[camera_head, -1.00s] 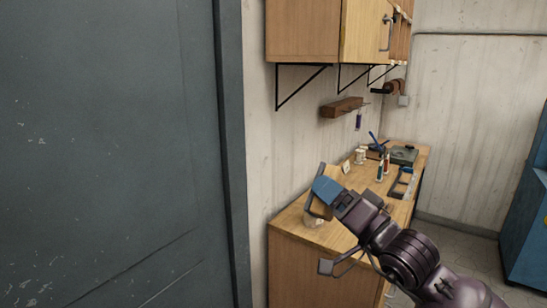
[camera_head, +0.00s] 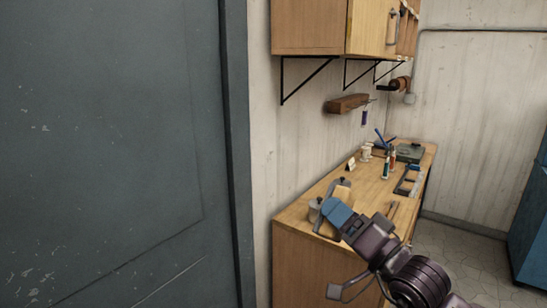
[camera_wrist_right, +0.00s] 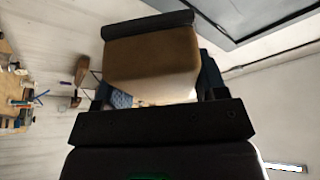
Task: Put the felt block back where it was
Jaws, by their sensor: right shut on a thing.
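The felt block is a tan-brown block (camera_wrist_right: 152,62) that fills the space between the jaws in the right wrist view. My right gripper (camera_head: 335,205) is shut on it. In the head view the gripper, with a blue part near its jaws, is over the near left end of the wooden workbench (camera_head: 297,216). The felt block (camera_head: 343,195) shows there only in part, between the dark fingers. I cannot tell whether it touches the bench top. My left gripper is not in view.
A small grey container (camera_head: 315,208) stands close beside the gripper. A small white card (camera_head: 350,164), bottles (camera_head: 386,169) and a green-grey box (camera_head: 410,152) are farther back. A dark door (camera_head: 110,150) fills the left.

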